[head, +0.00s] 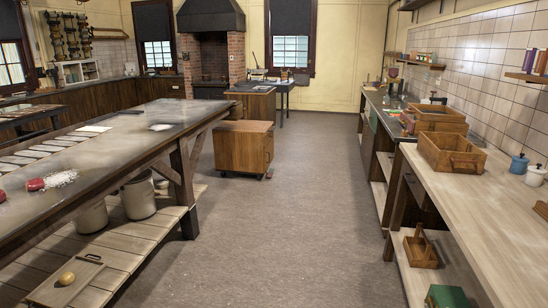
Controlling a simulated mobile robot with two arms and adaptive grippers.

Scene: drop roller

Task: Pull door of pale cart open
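A low wooden cart (243,152) stands on the floor near the middle of the head view, just beyond the far end of the long workbench. It is warm mid-brown with a flat top, and a dark caster shows at its lower right corner. Its broad front panel faces roughly toward me, and a narrower side faces right. No open door shows on these faces; the far sides are hidden. I see no clearly paler cart. Neither of my grippers is in view.
A long workbench (108,150) with a slatted lower shelf fills the left. A pale wood counter (490,215) runs along the right, holding wooden boxes (450,152). The grey floor (290,225) between them is clear. A brick hearth (212,62) stands at the back.

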